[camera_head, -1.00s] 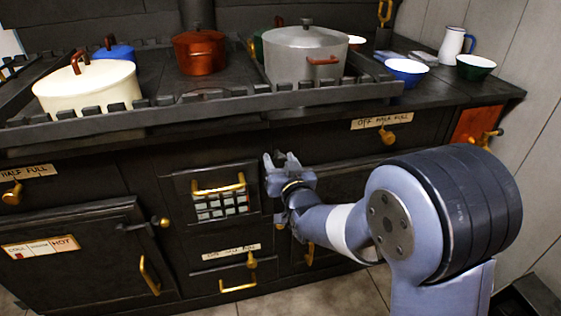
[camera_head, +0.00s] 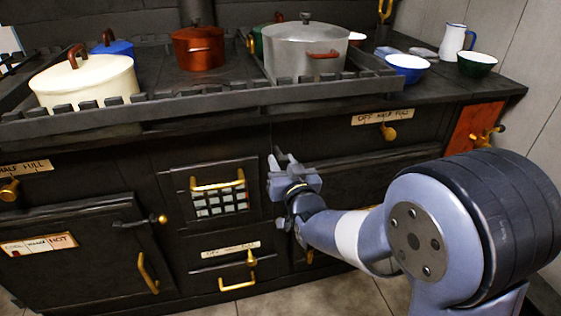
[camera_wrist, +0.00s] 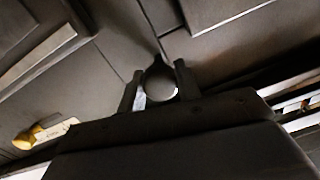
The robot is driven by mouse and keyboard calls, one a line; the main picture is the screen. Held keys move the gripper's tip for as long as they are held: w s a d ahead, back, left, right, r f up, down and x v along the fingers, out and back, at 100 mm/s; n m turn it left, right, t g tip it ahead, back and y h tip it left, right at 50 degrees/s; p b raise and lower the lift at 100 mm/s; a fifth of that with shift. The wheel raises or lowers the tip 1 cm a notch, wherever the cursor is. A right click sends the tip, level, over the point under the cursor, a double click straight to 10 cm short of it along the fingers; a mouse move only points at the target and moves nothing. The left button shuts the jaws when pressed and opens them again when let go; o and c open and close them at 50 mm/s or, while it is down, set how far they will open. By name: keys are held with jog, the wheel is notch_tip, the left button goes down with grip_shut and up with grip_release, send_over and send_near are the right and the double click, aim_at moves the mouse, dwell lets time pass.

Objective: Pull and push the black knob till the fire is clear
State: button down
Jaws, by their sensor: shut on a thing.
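The black stove front (camera_head: 170,160) fills the head view. My gripper (camera_head: 281,163) is at its middle, just right of the small barred grate (camera_head: 220,203) with a brass handle. In the wrist view, my gripper (camera_wrist: 158,85) has its two fingers on either side of a dark round knob (camera_wrist: 162,89) with a pale glint on its face. It is shut on this knob. In the head view the knob is hidden by the gripper. The grate panes look grey with small reddish spots; I cannot tell how the fire behind them burns.
A cream pot (camera_head: 85,82), a red-brown pot (camera_head: 198,48) and a large grey pot (camera_head: 306,52) stand on the stove top behind a raised rail. A brass knob (camera_head: 389,132) sits at the upper right. A brass drawer handle (camera_head: 238,284) is below the grate.

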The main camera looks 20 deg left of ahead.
jog(key=b+v, duration=0.1)
jog(key=v, duration=0.3)
jog(key=shift+s, duration=0.15)
jog(key=c, duration=1)
grip_release()
jog(key=p, duration=0.1)
send_near(283, 165)
jog(key=v, duration=0.4)
jog(key=shift+s+d+f, duration=0.1)
jog(key=shift+c, duration=0.6)
